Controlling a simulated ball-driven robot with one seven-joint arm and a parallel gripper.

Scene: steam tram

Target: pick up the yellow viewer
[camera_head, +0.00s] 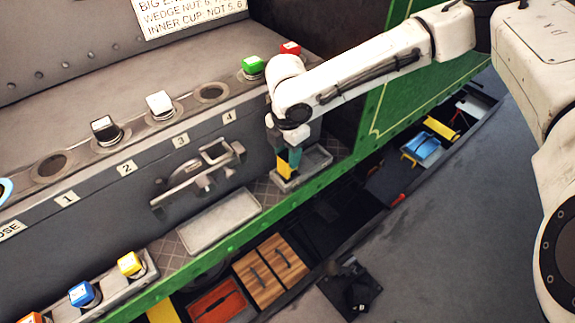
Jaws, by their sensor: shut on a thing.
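The yellow viewer (284,170) shows as a small yellow piece under my wrist, above or in a small grey tray (316,161) on the ledge at the right end of the machine. My gripper (286,157) points down and is shut on it. The fingers and a dark teal part cover much of the viewer, so its full shape is hidden. I cannot tell whether its lower end touches the tray.
Capped posts stand along the shelf, among them green (252,66), red (290,48), white (159,103) and black (105,129). A larger empty tray (210,221) lies left of my gripper. A lever (197,175) juts from the front. Bins with tools lie below.

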